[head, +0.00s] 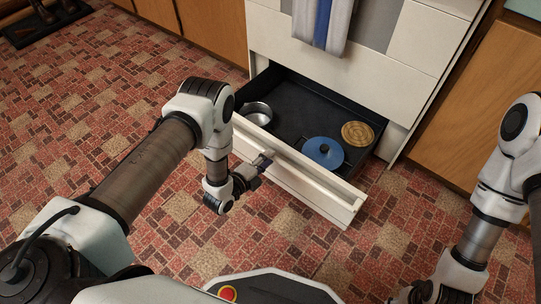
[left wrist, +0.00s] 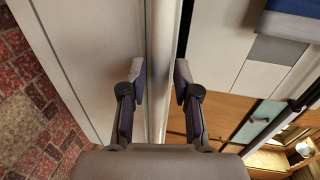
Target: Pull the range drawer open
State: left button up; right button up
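The white range drawer (head: 300,176) stands well out from the range, low above the floor, and its dark inside shows.
In the drawer are a metal pot (head: 257,113), a blue lidded pan (head: 323,152) and a round woven mat (head: 358,133). Striped towels (head: 322,22) hang above. Wooden cabinets (head: 495,95) flank the range. The tiled floor (head: 110,95) left of the drawer is clear.

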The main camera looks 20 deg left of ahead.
pick_arm(q)
jog(key=v, duration=0.9)
jog(key=shift+s, duration=0.35)
jog(key=shift+a+r, duration=0.1)
jog(key=w+d+r, duration=0.2)
jog(key=w+r, duration=0.1)
jog(key=r, duration=0.3)
jog(key=s+a+f+n+g+y+p, duration=0.1)
jog(key=s+a+f+n+g+y, duration=0.15)
jog(key=s+n+g, duration=0.75)
jog(key=s+a+f+n+g+y, duration=0.25)
jog(key=s+f+n+g, duration=0.2)
jog(key=s+n, duration=0.95)
notch_tip(320, 180, up, 38)
jog(key=m+p, duration=0.1)
jog(key=p, duration=3.7)
jog(key=shift+s+d+r+m, duration=0.15)
jog(key=shift+s+m, duration=0.15)
